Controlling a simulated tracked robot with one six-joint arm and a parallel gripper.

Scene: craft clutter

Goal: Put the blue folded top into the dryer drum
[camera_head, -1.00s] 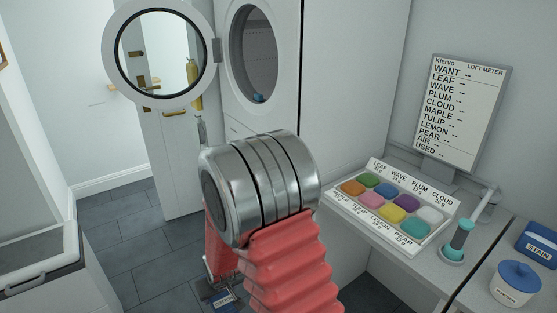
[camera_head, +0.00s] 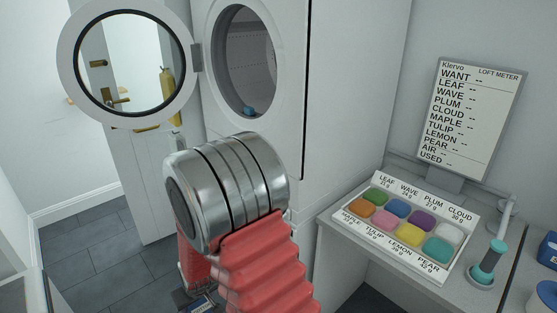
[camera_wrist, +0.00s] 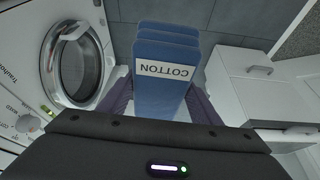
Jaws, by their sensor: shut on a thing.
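The blue folded top (camera_wrist: 166,55) with a white COTTON label fills the middle of the wrist view. My gripper (camera_wrist: 160,100) is shut on it, with a dark finger at each side. The dryer drum (camera_head: 252,55) is open at upper centre in the head view, above and beyond my gripper. A small blue thing (camera_head: 248,111) lies at its lower rim. The round dryer door (camera_head: 68,60) stands swung open to the left.
A second front-loading machine (camera_wrist: 78,68) with its round door shut is left in the wrist view. White drawers (camera_wrist: 235,90) stand at right there. At right in the head view are a counter, a tray of coloured blocks (camera_head: 440,268), a meter board (camera_head: 470,120) and a teal-handled tool (camera_head: 487,262).

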